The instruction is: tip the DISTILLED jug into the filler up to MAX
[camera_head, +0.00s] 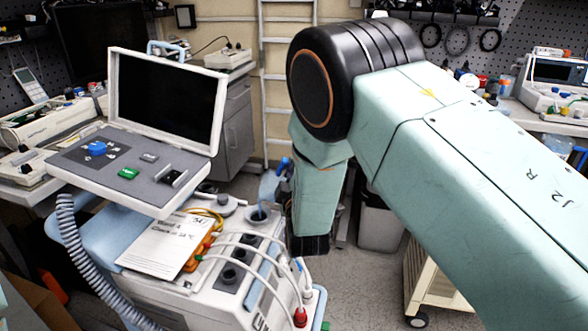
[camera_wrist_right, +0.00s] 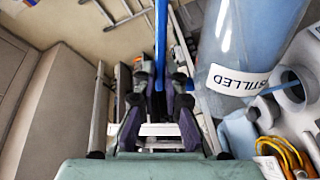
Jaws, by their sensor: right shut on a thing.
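The DISTILLED jug (camera_wrist_right: 238,45) is clear blue with a white label and fills the upper right of the right wrist view. In the head view the jug (camera_head: 269,187) is tilted, its lower end close over the round filler opening (camera_head: 258,215) on the white machine. My right gripper (camera_wrist_right: 160,88) is shut on the jug's blue handle (camera_wrist_right: 160,45). My right arm hides most of this gripper in the head view. I cannot tell the liquid level or see a MAX mark. My left gripper is not in view.
An open screen unit (camera_head: 165,100) stands left of the filler. A paper sheet (camera_head: 165,245), white hoses and a red-tipped connector (camera_head: 300,317) lie on the machine top. A cream cart (camera_head: 430,280) stands at right. Some grey floor is free between them.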

